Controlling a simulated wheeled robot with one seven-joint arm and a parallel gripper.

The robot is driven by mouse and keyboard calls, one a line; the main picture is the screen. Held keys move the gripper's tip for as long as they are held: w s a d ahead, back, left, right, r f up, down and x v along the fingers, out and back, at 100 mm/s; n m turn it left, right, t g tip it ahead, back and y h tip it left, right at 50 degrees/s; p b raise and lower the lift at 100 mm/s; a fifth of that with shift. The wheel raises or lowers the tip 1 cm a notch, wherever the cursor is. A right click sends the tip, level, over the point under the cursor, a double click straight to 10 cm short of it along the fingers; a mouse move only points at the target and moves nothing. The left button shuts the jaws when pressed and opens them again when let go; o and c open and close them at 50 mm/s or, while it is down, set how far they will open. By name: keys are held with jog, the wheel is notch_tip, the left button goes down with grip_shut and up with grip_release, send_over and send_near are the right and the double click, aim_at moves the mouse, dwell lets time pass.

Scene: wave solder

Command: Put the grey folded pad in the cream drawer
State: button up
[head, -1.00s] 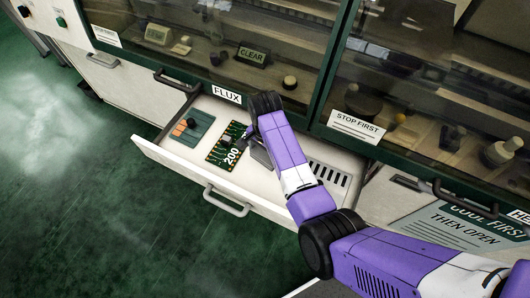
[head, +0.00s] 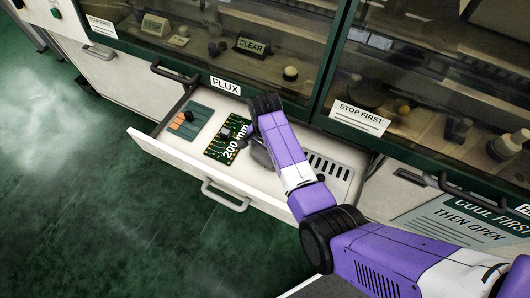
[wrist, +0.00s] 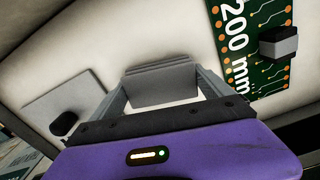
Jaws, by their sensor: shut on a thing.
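The cream drawer (head: 182,158) stands open under the FLUX label in the head view, and its floor (wrist: 150,40) fills much of the wrist view. My gripper (head: 258,155) is inside the drawer's outline, just right of the green board. In the wrist view my gripper (wrist: 165,90) is shut on the grey folded pad (wrist: 165,88), which sits between the two fingers with its layered edge facing away. The pad is mostly hidden by my arm in the head view. I cannot tell whether the pad touches the drawer floor.
A green "200 mm" circuit board (head: 224,138) lies in the drawer left of my gripper. A slotted panel (head: 330,170) is at the right.

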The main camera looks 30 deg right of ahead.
aim_at(265, 154)
jog(key=shift+f, duration=0.4)
jog(key=o, duration=1.1)
jog(key=shift+r+b, duration=0.4)
jog(key=shift+r, duration=3.5)
